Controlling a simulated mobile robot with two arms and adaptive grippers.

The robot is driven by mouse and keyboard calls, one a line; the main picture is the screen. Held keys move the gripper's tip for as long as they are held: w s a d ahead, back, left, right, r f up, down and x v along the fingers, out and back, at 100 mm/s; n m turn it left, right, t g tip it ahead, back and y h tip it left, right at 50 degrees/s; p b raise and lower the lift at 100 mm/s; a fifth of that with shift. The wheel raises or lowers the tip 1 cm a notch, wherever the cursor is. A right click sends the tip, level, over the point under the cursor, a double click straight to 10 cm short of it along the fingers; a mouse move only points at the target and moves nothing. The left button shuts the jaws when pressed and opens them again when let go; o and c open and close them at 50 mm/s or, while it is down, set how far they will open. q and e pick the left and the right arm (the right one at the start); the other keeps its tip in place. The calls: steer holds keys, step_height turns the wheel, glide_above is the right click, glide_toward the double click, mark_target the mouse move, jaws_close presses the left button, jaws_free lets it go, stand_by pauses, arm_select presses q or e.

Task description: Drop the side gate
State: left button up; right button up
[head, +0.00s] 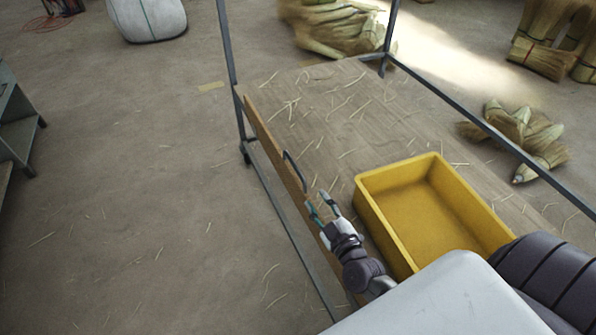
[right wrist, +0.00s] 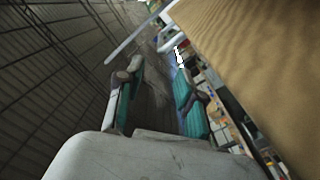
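The side gate (head: 272,145) is a long, narrow wooden board standing upright along the left edge of the cart bed (head: 335,125). A dark, bar-like handle (head: 294,172) is fixed to it. My right gripper (head: 320,203) is open, just below the handle in the picture and close to the board, with nothing seen between its fingers. In the right wrist view the wood of the gate (right wrist: 260,65) seems to fill the upper right, and a pale bar (right wrist: 137,40) lies beyond the open fingers (right wrist: 157,75). My left gripper is not in view.
An empty yellow bin (head: 430,215) stands on the bed, right of my right gripper. Metal posts (head: 229,50) and a rail (head: 470,115) frame the cart. Broom bundles (head: 520,135) lie beyond it.

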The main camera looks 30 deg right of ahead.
mark_target(296, 167)
steer(key=shift+w, duration=0.55)
steer(key=w, duration=0.8)
steer(key=w+b, duration=0.1)
steer(key=w, duration=0.3)
steer(key=shift+w+d+f, duration=0.1)
steer(key=shift+w+d, duration=0.25)
steer(key=shift+d, duration=0.05)
jaws_close()
